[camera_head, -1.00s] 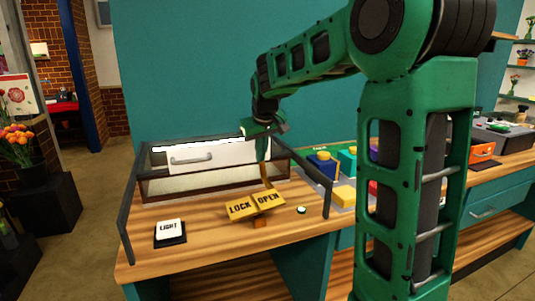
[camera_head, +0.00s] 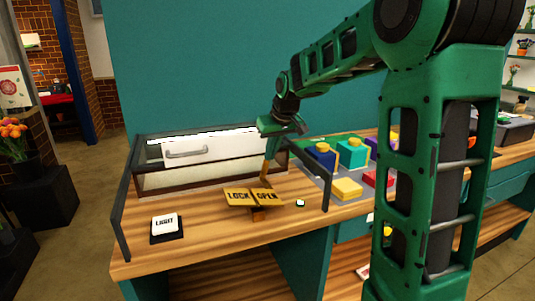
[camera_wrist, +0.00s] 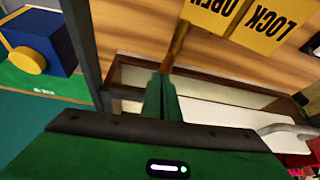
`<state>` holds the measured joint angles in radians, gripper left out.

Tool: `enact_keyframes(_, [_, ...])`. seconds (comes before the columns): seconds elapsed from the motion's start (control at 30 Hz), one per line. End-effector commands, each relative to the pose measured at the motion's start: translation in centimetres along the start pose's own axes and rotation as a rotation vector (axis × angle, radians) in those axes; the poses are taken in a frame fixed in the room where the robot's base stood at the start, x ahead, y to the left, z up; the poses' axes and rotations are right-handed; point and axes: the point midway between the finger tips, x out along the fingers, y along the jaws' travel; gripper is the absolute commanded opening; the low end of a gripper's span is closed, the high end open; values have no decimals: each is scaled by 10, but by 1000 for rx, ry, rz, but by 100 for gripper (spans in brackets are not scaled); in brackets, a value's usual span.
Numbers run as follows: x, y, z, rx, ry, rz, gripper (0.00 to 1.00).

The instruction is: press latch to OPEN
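The latch is a yellow two-part plate, with a LOCK half (camera_head: 238,197) on the left and an OPEN half (camera_head: 267,199) on the right, on a wooden counter. In the wrist view, the OPEN half (camera_wrist: 212,12) and LOCK half (camera_wrist: 266,28) appear upside down. My gripper (camera_head: 269,166) is above the OPEN half, pointing down. Its green fingers are together in the wrist view (camera_wrist: 164,78). A narrow ochre strip (camera_wrist: 177,43) runs from the fingertips to the OPEN half. I cannot tell whether it is held or part of the latch.
A glass-sided case with a white handled panel (camera_head: 225,149) stands behind the latch. Dark rails bound the counter (camera_head: 190,252) at both sides. A LIGHT switch (camera_head: 166,228) is front left, and a small white-topped button (camera_head: 300,203) is right of the latch. Coloured blocks (camera_head: 352,153) lie beyond the right rail.

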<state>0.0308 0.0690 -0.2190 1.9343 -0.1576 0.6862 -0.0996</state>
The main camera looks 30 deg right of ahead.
Motion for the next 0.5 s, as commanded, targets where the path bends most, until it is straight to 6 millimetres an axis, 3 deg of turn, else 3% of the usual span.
enact_keyframes(0.33, [2, 0, 2, 2, -6, 1, 0])
enact_keyframes(0.5, [-8, -2, -1, 2, -4, 1, 0])
